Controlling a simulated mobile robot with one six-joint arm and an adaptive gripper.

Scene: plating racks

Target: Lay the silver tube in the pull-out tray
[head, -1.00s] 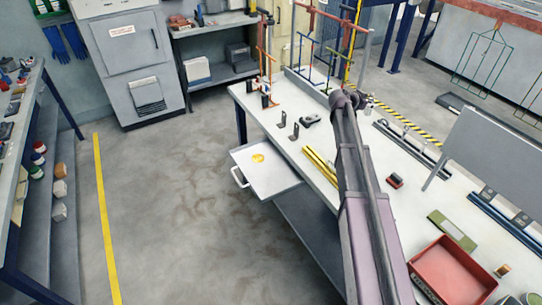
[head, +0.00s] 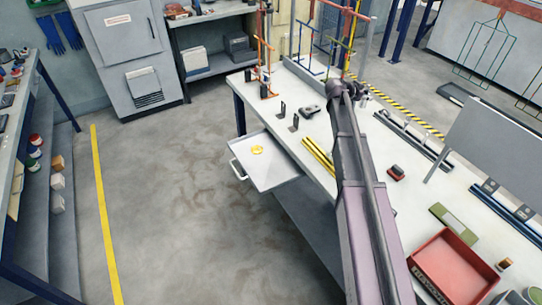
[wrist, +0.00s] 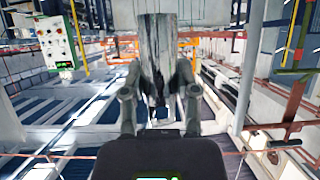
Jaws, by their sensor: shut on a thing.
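My gripper (head: 361,91) is at the far end of my outstretched arm, over the back part of the white bench. In the wrist view my gripper (wrist: 160,108) is shut on the silver tube (wrist: 162,45), a shiny grey, streaked cylinder between its two fingers. In the head view the silver tube (head: 367,45) appears as a thin grey, nearly upright length above the gripper. The pull-out tray (head: 281,178) is a pale, shallow drawer with a handle, standing out from the bench's left side. A small yellow thing lies in it.
Yellow bars (head: 318,155), small black brackets and upright coloured racks (head: 303,62) stand or lie on the bench. A red bin (head: 452,268) is at the near right, beside a grey panel (head: 495,150). The floor left of the tray is clear.

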